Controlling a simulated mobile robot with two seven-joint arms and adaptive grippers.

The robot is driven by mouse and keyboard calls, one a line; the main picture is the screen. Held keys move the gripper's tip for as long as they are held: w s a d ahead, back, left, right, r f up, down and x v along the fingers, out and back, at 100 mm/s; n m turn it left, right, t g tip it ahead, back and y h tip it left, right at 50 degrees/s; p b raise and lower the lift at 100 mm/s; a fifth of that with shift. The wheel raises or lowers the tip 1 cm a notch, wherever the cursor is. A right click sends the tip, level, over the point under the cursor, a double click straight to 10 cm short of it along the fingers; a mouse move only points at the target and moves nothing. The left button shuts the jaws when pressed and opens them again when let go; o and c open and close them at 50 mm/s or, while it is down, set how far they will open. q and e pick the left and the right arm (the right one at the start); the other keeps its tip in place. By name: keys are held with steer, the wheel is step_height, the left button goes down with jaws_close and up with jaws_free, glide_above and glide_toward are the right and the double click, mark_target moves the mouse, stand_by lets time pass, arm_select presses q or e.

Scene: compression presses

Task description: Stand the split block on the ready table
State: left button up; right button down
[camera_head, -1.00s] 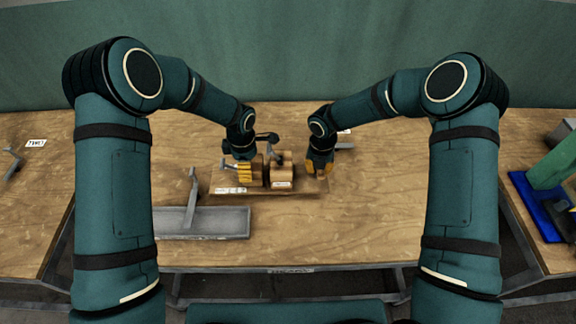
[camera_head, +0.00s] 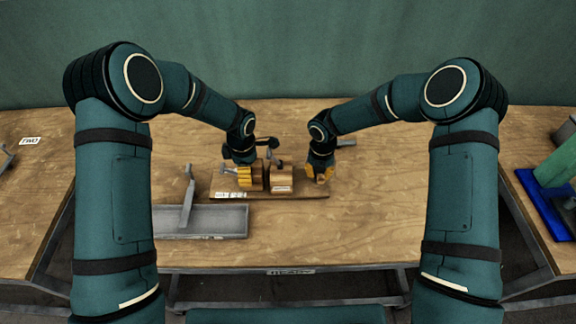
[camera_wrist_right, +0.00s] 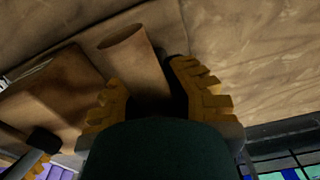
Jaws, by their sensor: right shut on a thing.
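A brown wooden block (camera_head: 281,179) with a white label, probably the split block, stands upright on a low wooden board (camera_head: 300,194) on the middle table. A dark gap parts it from a second wooden piece (camera_head: 258,176) on its left. My right gripper (camera_head: 321,177) is just right of the block, low over the board's right end. In the right wrist view its yellow fingers (camera_wrist_right: 155,98) are shut on a brown rounded wooden piece (camera_wrist_right: 135,60). My left gripper (camera_head: 244,178) is at the left piece; its grip is unclear.
The table right of the board is clear. A blue base with a green part (camera_head: 550,168) stands on the right table.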

arm_select(q)
steer(key=shift+f, duration=0.3)
arm_select(e)
steer(key=shift+f, duration=0.35)
arm_select(q)
steer(key=o, duration=1)
arm_select(e)
steer(key=c, duration=1.3)
jaws_free()
steer(key=shift+c, duration=0.2)
arm_select(q)
steer(key=shift+o, duration=1.1)
arm_select(e)
steer(key=shift+o, duration=1)
steer(key=shift+r, duration=0.2)
step_height(320, 180, up, 12)
steer(key=shift+f, duration=0.1)
arm_select(q)
step_height(320, 180, up, 12)
